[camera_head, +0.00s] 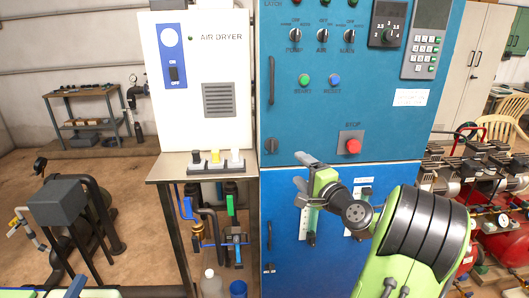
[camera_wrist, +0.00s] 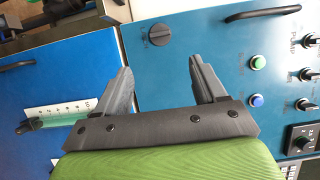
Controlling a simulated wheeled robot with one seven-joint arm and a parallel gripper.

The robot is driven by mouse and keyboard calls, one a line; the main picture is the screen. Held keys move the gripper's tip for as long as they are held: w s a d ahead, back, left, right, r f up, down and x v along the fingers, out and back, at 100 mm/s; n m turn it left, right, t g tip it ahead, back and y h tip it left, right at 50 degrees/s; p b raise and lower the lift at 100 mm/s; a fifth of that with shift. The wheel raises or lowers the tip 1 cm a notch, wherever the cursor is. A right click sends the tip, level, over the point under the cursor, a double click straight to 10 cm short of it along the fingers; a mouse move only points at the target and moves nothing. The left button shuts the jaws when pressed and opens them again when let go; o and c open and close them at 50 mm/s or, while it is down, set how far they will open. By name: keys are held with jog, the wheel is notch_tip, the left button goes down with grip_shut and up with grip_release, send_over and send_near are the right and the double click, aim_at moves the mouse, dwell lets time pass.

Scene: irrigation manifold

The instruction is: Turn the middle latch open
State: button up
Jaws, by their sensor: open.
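A round dark latch (camera_head: 270,145) sits at the lower left corner of the upper blue door. In the wrist view this dark knob (camera_wrist: 160,34) shows a bar across its face and lies beyond the fingertips, between them in the picture. Another dark latch (camera_head: 269,268) is low on the lower blue door; I take the upper-door one as the middle latch. My gripper (camera_head: 300,172) is open and empty, right of and slightly below that latch in the head view. Its two grey fingers (camera_wrist: 161,66) are spread wide and do not appear to touch the latch.
The upper door's handle (camera_head: 271,80) is above the latch. Start and reset buttons, a red stop button (camera_head: 353,146) and dials are to the right. A level gauge (camera_wrist: 60,112) is on the lower door.

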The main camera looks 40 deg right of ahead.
aim_at(273, 147)
jog(key=p+x, duration=0.2)
jog(key=x, duration=1.2)
jog(key=shift+a, duration=0.1)
jog(key=c, duration=1.1)
jog(key=shift+o, duration=0.2)
